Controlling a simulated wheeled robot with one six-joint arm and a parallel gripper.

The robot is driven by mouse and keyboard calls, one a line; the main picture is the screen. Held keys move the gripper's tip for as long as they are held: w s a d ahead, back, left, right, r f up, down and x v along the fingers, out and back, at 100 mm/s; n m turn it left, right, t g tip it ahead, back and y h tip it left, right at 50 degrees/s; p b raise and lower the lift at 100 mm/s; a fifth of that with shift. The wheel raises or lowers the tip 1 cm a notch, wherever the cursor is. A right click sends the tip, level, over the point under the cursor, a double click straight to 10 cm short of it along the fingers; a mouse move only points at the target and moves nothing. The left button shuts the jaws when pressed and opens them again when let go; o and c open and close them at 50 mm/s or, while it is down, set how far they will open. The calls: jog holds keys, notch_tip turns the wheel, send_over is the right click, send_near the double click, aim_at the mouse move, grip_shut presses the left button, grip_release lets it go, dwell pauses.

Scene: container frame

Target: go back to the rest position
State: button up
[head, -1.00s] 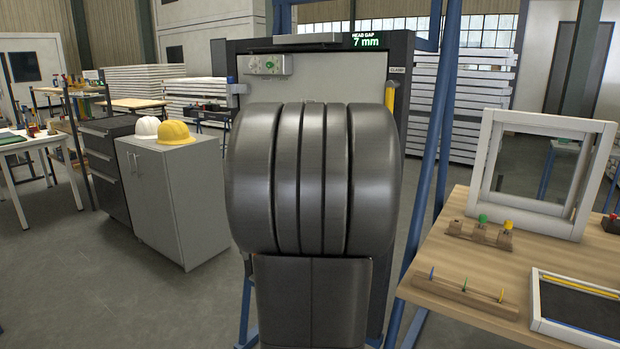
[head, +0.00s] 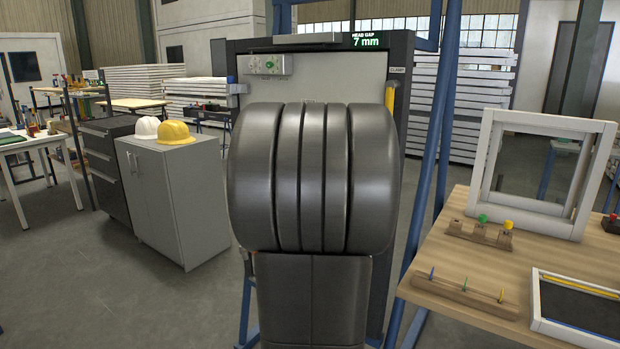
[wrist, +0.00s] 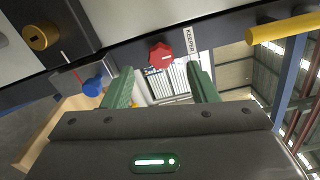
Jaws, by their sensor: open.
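My gripper (wrist: 162,84) shows in the wrist view, with two green fingers apart and nothing held between them. A red octagonal knob (wrist: 162,55) appears just beyond the gap between the fingertips, next to a label reading KEEPER (wrist: 191,40). I cannot tell how far it is from the fingers. In the head view my dark arm fills the middle and hides my gripper and much of the grey frame panel (head: 330,92) behind it.
A yellow handle (wrist: 283,27), a blue knob (wrist: 93,86) and a brass knob (wrist: 40,38) are around the fingers in the wrist view. In the head view, a wooden table (head: 440,257) stands right, a grey cabinet (head: 150,205) left. Open floor (head: 90,290) lies front left.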

jog(key=x, duration=0.3)
jog(key=shift+w+d, duration=0.15)
jog(key=shift+w, duration=0.05)
jog(key=shift+w+d+r+n+p, duration=0.15)
jog(key=shift+w+n+p, duration=0.1)
jog(key=shift+n+p, duration=0.25)
jog(key=shift+s+r+n+p, duration=0.1)
jog(key=shift+s+n+p, duration=0.05)
jog(key=shift+n+p, duration=0.8)
jog(key=n+p, duration=0.2)
jog(key=n, duration=0.2)
jog(key=n+p, duration=0.2)
jog(key=n, duration=0.1)
jog(key=shift+n, duration=0.25)
jog(key=n+p, duration=0.6)
jog(key=shift+n, duration=0.4)
jog(key=shift+f+n+p, duration=0.25)
jog(key=shift+n+p, duration=1.05)
jog(key=shift+p, duration=0.1)
jog(key=shift+f, duration=0.1)
